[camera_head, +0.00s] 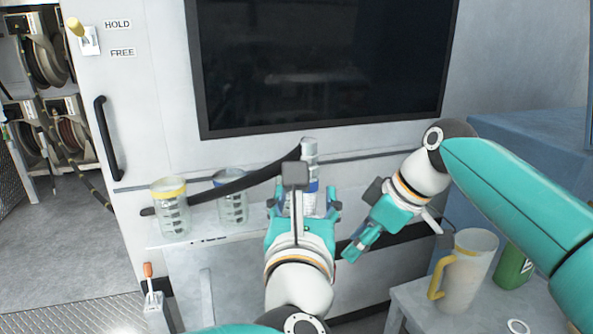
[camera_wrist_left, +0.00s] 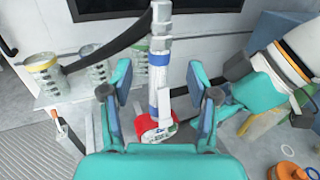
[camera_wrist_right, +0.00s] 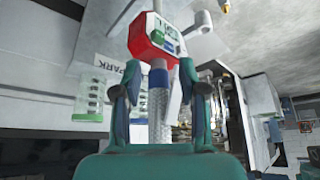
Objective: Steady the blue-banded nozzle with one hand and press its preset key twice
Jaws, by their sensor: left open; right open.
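The blue-banded nozzle (camera_head: 310,160) stands upright, spout up, in front of the pale cabinet. The left wrist view shows its blue band (camera_wrist_left: 159,75) and red-and-white body (camera_wrist_left: 158,126). My left gripper (camera_head: 303,205) is open; its fingers flank the nozzle in its wrist view, with gaps on both sides. In the right wrist view the red body (camera_wrist_right: 141,44) shows a green-and-white face with a small display. The preset key is too small to tell. My right gripper (camera_head: 353,250) is open, to the right of the nozzle and low; contact with it does not show.
A yellow-banded jar (camera_head: 171,212) and a blue-banded jar (camera_head: 231,197) stand on the shelf left of the nozzle. A jug with a yellow handle (camera_head: 466,270) and a green container (camera_head: 512,268) stand on a side table at right. A dark screen hangs behind.

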